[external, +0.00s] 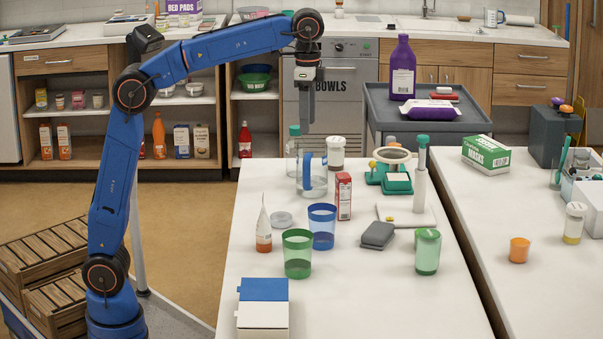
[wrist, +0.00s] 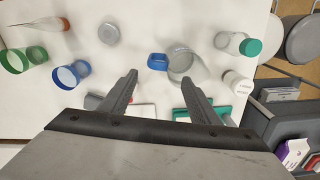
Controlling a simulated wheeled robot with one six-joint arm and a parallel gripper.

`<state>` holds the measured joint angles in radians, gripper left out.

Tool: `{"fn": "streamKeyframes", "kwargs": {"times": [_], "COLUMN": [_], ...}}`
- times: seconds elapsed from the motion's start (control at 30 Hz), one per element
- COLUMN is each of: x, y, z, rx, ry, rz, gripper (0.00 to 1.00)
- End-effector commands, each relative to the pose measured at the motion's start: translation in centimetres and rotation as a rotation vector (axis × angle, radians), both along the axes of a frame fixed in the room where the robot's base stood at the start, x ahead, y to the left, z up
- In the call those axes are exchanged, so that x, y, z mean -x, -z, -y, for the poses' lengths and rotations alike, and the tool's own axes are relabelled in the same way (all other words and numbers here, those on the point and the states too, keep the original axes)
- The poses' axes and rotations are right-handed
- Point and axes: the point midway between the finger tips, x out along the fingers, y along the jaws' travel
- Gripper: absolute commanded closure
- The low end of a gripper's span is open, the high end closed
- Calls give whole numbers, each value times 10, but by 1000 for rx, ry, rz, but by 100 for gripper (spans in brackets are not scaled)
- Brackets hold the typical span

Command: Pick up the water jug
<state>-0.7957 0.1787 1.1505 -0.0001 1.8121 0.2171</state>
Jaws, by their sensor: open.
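The water jug (external: 315,183) is clear with a blue handle and stands upright near the far end of the white table. In the wrist view the jug (wrist: 184,65) is seen from above, its blue handle (wrist: 157,62) on its left side. My gripper (external: 304,114) points down above the jug, with a gap between them. In the wrist view my gripper (wrist: 160,80) is open, its fingers apart and empty. The handle shows just beyond the gap between the fingertips, and the right fingertip partly overlaps the jug's lower edge.
A green-capped bottle (external: 294,145) and a white-capped container (external: 336,152) stand close behind the jug. A red-and-white carton (external: 344,196) stands at its right front. A blue cup (external: 322,227) and a green cup (external: 297,254) are nearer.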

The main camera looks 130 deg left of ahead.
Motion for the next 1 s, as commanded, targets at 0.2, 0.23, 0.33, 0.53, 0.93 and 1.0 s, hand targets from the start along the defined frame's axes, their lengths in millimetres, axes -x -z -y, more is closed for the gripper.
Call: {"fn": "streamKeyframes", "kwargs": {"times": [0.2,0.23,0.33,0.53,0.93,1.0], "x": [0,0,0,0,-2,-4], "y": [33,39,56,91,125,132], "z": [1,1,1,2,3,4], "rx": [2,3,2,2,1,1], "ry": [0,0,1,1,1,2], "rz": [-2,-3,-2,-1,-2,-2], "gripper": [44,44,44,44,44,44]}}
